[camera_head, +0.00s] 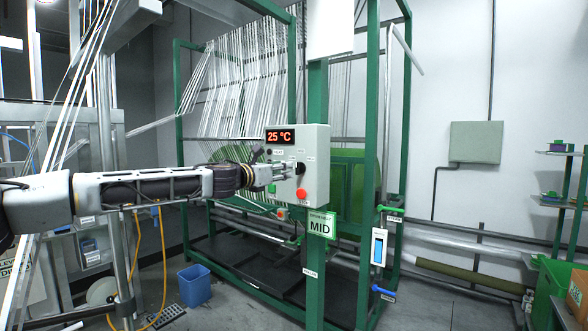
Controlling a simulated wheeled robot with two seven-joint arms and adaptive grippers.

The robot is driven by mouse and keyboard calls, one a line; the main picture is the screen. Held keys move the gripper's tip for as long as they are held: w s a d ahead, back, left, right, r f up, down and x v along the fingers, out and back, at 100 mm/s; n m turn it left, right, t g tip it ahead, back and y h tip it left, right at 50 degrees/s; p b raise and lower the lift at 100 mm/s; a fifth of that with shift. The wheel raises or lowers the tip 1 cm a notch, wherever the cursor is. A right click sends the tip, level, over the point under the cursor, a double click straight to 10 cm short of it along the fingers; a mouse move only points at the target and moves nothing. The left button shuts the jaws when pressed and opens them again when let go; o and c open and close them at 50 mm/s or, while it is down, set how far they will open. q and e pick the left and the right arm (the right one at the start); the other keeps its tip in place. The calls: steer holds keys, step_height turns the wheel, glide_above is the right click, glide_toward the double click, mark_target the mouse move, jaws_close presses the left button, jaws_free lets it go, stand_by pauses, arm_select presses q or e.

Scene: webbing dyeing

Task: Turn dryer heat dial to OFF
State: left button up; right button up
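The dryer control box (318,150) is a pale grey panel on a green post, with a red display (279,136) reading 25 °C. A small black dial (300,168) is on its front face. My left gripper (287,172) reaches in from the left, with its fingertips right at the dial. The fingers are small and partly overlap the dial, so I cannot tell whether they touch it or how far apart they are. My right gripper is out of view.
A red button (302,194) is on the box below the dial, close to my fingers. The green dryer frame (384,130) with white webbing stands behind. A blue bin (194,286) is on the floor. Green shelving (562,200) stands at the right.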

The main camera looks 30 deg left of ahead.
mark_target(296, 167)
arm_select(q)
steer(key=shift+w+d+p, duration=0.15)
steer(key=shift+w, duration=1.6)
steer(key=shift+w+d+p, duration=0.1)
steer(key=shift+w+p, duration=0.05)
steer(key=shift+w, duration=1.6)
steer(key=shift+c, duration=0.4)
jaws_close()
